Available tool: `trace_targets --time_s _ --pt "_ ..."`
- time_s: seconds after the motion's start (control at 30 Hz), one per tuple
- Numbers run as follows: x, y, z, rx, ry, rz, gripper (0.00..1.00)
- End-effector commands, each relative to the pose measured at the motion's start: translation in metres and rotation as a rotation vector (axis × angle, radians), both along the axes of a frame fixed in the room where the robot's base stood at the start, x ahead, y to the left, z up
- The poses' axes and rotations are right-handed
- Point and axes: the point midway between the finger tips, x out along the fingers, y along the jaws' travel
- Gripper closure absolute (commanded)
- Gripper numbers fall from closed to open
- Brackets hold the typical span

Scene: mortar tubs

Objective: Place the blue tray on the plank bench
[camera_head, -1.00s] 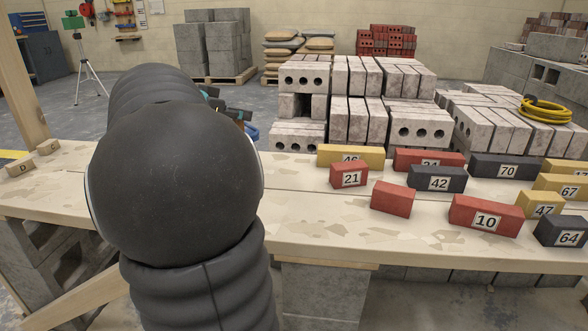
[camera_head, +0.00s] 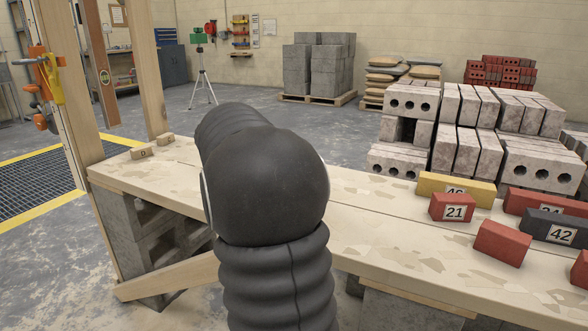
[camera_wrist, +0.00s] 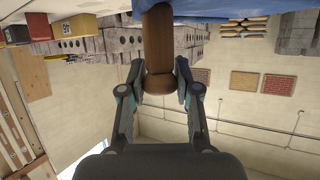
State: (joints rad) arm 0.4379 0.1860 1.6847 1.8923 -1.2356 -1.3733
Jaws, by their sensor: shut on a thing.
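The plank bench (camera_head: 370,228) runs across the head view, pale and worn, on grey block supports. Its left part holds only two small wooden blocks; its right part holds coloured bricks. My gripper (camera_wrist: 158,82) is shut on a brown upright grip piece in the wrist view. The blue tray (camera_wrist: 225,8) shows only as a blue strip at the top edge of that view, where the brown piece meets it. The rest of the tray is out of frame. In the head view my dark arm hides the gripper and tray.
Numbered bricks, such as the red 21 brick (camera_head: 452,208) and the yellow brick (camera_head: 455,190), crowd the bench's right side. Small wooden blocks (camera_head: 143,153) lie at its left end. A timber post (camera_head: 67,80) rises there. Grey brick stacks (camera_head: 455,130) stand behind.

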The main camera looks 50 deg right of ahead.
Motion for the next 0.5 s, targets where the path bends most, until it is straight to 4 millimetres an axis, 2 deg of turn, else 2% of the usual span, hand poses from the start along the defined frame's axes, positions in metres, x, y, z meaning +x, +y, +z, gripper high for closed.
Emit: trace_targets --time_s 0.23,0.5 --pt "0.000 0.000 -0.034 0.000 0.002 0.001 1.00" --pt "0.000 0.000 -0.036 0.000 -0.001 0.001 1.00"
